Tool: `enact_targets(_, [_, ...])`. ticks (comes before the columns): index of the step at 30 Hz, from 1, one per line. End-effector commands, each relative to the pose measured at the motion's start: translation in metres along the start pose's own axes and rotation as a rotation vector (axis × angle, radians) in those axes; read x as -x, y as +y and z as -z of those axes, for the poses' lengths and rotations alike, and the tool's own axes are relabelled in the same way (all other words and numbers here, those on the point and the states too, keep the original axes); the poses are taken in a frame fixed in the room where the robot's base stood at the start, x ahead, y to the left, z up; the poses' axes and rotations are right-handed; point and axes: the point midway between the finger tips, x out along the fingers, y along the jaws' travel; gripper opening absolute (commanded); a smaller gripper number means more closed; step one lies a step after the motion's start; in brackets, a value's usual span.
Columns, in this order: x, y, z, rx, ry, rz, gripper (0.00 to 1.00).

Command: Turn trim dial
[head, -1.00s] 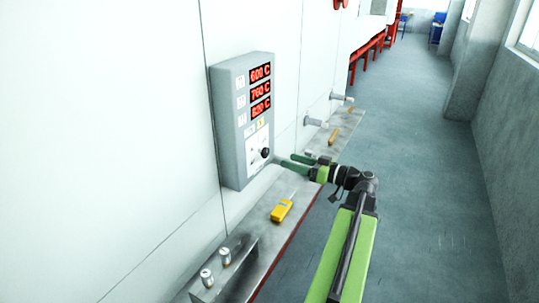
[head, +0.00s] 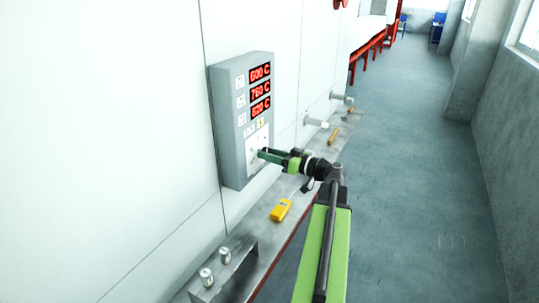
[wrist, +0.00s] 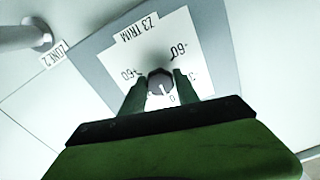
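The trim dial (wrist: 159,81) is a dark faceted knob on a white plate (wrist: 128,55) labelled "Z3 TRIM", with +60, -60 and 0 marks. Its white pointer line is toward the 0 at the bottom of the wrist view. My gripper (wrist: 160,84) has one green finger on each side of the dial, with a narrow gap visible beside it; contact is not clear. In the head view my gripper (head: 263,153) reaches the lower part of the grey control box (head: 228,125) and hides the dial.
Red displays (head: 260,88) sit above the dial. Below the box, a metal ledge (head: 248,222) carries a yellow handheld device (head: 281,210) and two small metal cylinders (head: 207,277). Pipe stubs (head: 316,122) stick out of the wall farther along. The floor aisle at right is clear.

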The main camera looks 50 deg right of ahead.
Motion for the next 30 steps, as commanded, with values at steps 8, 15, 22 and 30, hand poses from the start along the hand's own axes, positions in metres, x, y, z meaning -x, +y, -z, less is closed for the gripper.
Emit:
enact_targets(8, [0.0005,0.0001,0.0000,0.000,0.000,0.000,0.00])
enact_targets(15, [0.0008,0.0002,0.0000,-0.019,0.000,0.000,0.00])
enact_targets(22, [0.0008,0.0001,0.0001,-0.123,0.000,0.000,0.00])
enact_targets(30, [0.0011,-0.0001,0.0002,-0.355,0.000,0.000,0.00])
